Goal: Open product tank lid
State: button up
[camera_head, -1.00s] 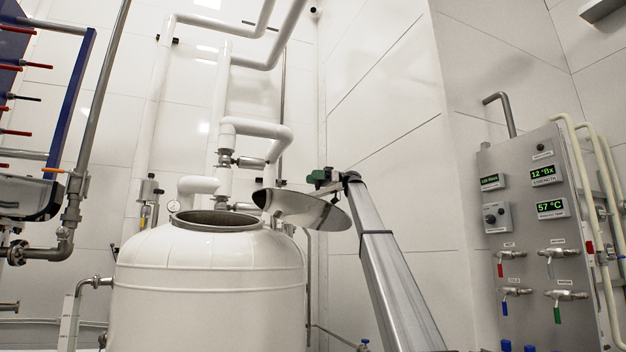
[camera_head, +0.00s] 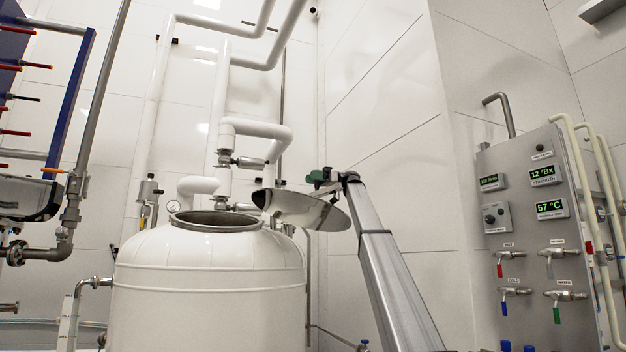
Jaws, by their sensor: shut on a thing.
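The white product tank (camera_head: 210,285) stands left of centre, and its round top opening (camera_head: 216,220) is uncovered. The shiny metal lid (camera_head: 312,212) is off to the right of the opening, tilted, its underside partly turned toward me. My gripper (camera_head: 322,182), green and dark at the end of my grey arm, is at the lid's upper right edge and shut on it. The fingertips are small and partly hidden, so the exact grip point is unclear.
White pipes (camera_head: 225,140) rise behind the tank. A control panel (camera_head: 545,220) with displays and valves stands at the right. A blue frame with red-tipped rods (camera_head: 70,90) is at the far left. Open wall space lies between arm and panel.

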jog(key=v, duration=1.1)
dwell(0.3)
